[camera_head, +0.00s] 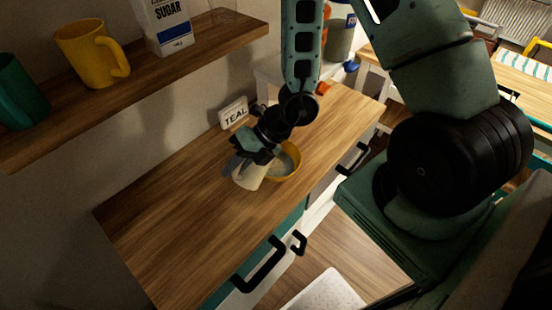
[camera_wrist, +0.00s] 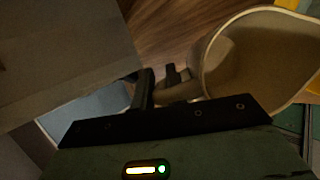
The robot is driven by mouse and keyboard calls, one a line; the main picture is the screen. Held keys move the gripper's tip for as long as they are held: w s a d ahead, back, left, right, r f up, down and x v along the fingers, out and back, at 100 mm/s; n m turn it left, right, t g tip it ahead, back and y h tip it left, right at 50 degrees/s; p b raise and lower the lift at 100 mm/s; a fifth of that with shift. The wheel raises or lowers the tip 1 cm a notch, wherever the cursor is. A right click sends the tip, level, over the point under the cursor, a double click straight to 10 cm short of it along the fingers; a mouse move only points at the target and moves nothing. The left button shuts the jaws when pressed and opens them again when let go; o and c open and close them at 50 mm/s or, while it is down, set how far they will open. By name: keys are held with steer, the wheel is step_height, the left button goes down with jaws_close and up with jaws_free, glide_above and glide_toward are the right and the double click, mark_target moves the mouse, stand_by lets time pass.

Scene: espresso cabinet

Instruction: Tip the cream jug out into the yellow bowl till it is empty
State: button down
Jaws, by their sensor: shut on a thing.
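The cream jug (camera_head: 247,177) is off-white and is held at the near left side of the yellow bowl (camera_head: 297,167). My gripper (camera_head: 254,156) is shut on the jug's handle. In the wrist view my gripper's fingers (camera_wrist: 160,86) close around the handle, and the jug (camera_wrist: 212,62) shows its wide mouth. Its inside looks shaded and bare, but I cannot be sure that it is empty. The bowl stands on the wooden counter with a pale greyish content inside. Part of the bowl is hidden behind my gripper and the jug. The jug looks tilted.
A shelf (camera_head: 215,37) above holds a yellow mug (camera_head: 85,54), a green mug (camera_head: 20,92) and a sugar carton (camera_head: 164,24). The counter's left part (camera_head: 170,225) is clear. Drawers with black handles (camera_head: 262,268) lie below its front edge.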

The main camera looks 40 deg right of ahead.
steer(key=shift+s+a+f+h+b, duration=0.15)
steer(key=shift+a+f+h+b, duration=0.3)
steer(key=shift+f+b, duration=0.5)
steer(key=shift+s+a+r, duration=0.1)
steer(key=shift+a+r, duration=0.05)
steer(key=shift+r, duration=0.05)
steer(key=a+f+h+b, duration=0.1)
steer(key=f, duration=0.1)
steer(key=a+f+h+b, duration=0.1)
steer(key=f, duration=0.1)
steer(key=s+a+f+n+t+h+b, duration=0.1)
steer(key=f, duration=0.1)
steer(key=shift+a+f+h+b, duration=0.1)
steer(key=shift+a+h+b, duration=0.2)
steer(key=shift+a+h, duration=0.05)
steer(key=f+h+b, duration=0.1)
steer(key=b, duration=0.1)
steer(key=a+h+b, duration=0.1)
steer(key=b, duration=0.2)
steer(key=shift+s+a+f+n+t, duration=0.15)
steer(key=shift+a+f+n+t, duration=0.05)
steer(key=shift+f+n+t, duration=0.15)
steer(key=shift+s+a+f+h+b, duration=0.15)
steer(key=shift+a+f+h+b, duration=0.4)
steer(key=shift+f+h+b, duration=0.45)
steer(key=shift+r+t, duration=0.2)
steer(key=shift+t, duration=0.05)
